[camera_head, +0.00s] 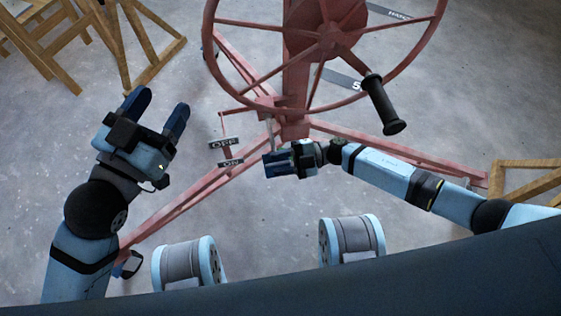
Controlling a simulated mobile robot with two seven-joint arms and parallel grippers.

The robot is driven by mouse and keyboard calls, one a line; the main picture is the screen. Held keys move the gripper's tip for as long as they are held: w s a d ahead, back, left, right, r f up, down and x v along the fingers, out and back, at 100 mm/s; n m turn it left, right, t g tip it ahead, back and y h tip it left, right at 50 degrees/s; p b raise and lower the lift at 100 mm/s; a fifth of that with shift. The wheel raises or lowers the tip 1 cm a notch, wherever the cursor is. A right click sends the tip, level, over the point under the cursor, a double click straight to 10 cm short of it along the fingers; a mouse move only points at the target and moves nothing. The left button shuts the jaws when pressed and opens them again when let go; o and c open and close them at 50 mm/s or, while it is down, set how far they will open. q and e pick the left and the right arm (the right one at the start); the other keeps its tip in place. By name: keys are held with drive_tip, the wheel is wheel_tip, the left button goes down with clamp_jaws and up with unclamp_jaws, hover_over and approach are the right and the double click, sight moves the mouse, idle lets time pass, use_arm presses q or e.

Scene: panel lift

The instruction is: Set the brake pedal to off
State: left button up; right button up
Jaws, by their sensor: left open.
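The brake marker is a pair of dark plates on a thin red bracket, left of the red stand's foot. The OFF plate (225,142) is above the ON plate (230,162). A thin pale lever (270,132) hangs from the stand beside them, its lower end close to my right gripper. I cannot tell its setting or whether they touch. My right gripper (272,165) is right of the ON plate, seen from the side; its finger gap is hidden. My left gripper (158,109) is open and empty, left of the plates.
A large red handwheel (216,68) with a black handle (383,105) rises above the stand. Red legs (190,195) spread across the grey floor. Wooden trestles stand at the upper left (150,70) and right edge (520,180).

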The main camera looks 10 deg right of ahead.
clamp_jaws()
use_arm(q)
drive_tip(key=shift+r, duration=0.1)
use_arm(e)
drive_tip(key=shift+w+r, duration=0.1)
drive_tip(key=shift+r, duration=0.1)
